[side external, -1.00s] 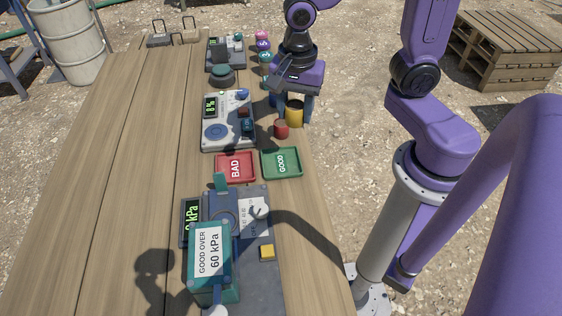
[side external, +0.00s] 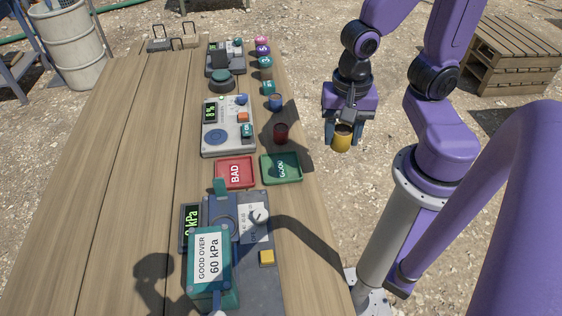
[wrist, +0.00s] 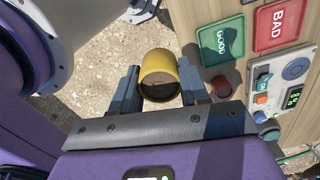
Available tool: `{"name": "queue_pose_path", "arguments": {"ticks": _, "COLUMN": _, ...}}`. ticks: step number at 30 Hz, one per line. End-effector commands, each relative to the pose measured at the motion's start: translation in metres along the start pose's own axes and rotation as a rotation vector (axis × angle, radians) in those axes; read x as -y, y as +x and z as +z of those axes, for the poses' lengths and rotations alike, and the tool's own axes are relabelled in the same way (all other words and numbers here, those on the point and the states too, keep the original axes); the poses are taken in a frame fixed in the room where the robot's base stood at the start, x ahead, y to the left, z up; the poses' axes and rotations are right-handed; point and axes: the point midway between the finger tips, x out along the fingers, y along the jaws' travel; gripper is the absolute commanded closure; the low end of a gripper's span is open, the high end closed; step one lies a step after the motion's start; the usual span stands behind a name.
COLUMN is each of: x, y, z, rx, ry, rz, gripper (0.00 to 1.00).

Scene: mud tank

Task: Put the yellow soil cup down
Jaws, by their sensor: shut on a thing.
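The yellow soil cup (side external: 341,138) hangs in my gripper (side external: 342,128) in the side view, off the right edge of the table and over the gravel. In the wrist view the yellow cup (wrist: 159,77) sits between the two blue-grey fingers of my gripper (wrist: 160,88), which are shut on it. Its open mouth faces the wrist camera and brown shows inside. The wooden table (side external: 130,150) lies to the left of the cup in the side view.
A red cup (side external: 280,132) and a blue cup (side external: 275,102) stand near the table's right edge. A green GOOD tray (side external: 281,178) and a red BAD tray (side external: 235,184) lie nearer the camera. A grey device (side external: 217,148) reads 8%. The table's left half is mostly clear.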

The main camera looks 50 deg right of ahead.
Motion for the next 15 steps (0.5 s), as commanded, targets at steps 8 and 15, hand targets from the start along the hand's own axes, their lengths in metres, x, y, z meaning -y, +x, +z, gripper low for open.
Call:
{"name": "queue_pose_path", "arguments": {"ticks": 8, "x": 0.027, "y": 0.013, "z": -0.009, "rx": -0.001, "ry": 0.001, "rz": 0.002, "gripper": 0.92}}
{"name": "queue_pose_path", "arguments": {"ticks": 15, "x": 0.048, "y": 0.023, "z": -0.016, "rx": 0.0, "ry": 0.001, "rz": 0.002, "gripper": 0.92}}
